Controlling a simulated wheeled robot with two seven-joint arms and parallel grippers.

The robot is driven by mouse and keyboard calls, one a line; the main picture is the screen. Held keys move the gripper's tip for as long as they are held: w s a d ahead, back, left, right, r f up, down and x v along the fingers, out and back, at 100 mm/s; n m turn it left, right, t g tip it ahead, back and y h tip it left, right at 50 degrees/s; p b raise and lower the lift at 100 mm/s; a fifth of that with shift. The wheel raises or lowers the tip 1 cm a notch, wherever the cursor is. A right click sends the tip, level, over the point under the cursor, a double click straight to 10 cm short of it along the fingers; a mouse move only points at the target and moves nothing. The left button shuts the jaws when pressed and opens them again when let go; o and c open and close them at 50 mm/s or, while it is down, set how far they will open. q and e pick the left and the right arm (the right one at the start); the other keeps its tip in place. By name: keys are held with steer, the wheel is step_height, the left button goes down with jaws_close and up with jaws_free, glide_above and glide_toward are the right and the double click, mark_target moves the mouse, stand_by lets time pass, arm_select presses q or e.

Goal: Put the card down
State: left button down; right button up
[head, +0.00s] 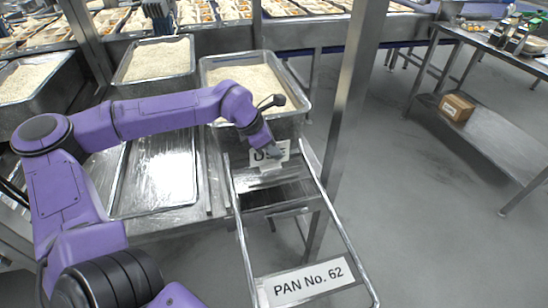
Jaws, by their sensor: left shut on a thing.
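A white card (264,157) with dark lettering, partly hidden, is at my left gripper (274,151). The left gripper is shut on the card, over the upper end of a metal rack frame (240,225) and in front of a rice pan (300,103). The gripper covers part of the lettering. I cannot tell whether the card touches the rack. My right gripper is not in view.
A white label reading "PAN No. 62" (308,281) sits on the rack's near end. More rice pans (190,62) stand at the left, and an empty tray (155,212) lies below them. A steel post (352,100) rises beside the rack.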

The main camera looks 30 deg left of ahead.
mark_target(274, 160)
arm_select(q)
steer(key=f, duration=0.4)
steer(key=shift+w+a+f, duration=0.2)
steer(key=shift+w+a, duration=0.15)
steer(key=shift+w, duration=0.05)
steer(key=shift+s, duration=0.1)
steer(key=shift+f, duration=0.1)
steer(key=c, duration=1.2)
jaws_free()
steer(key=shift+c, duration=0.2)
steer(key=shift+a+r, duration=0.1)
steer(key=shift+r, duration=0.4)
steer(key=v, duration=1.1)
steer(key=shift+r+p, duration=0.15)
steer(key=shift+p, duration=0.3)
steer(key=shift+s, duration=0.15)
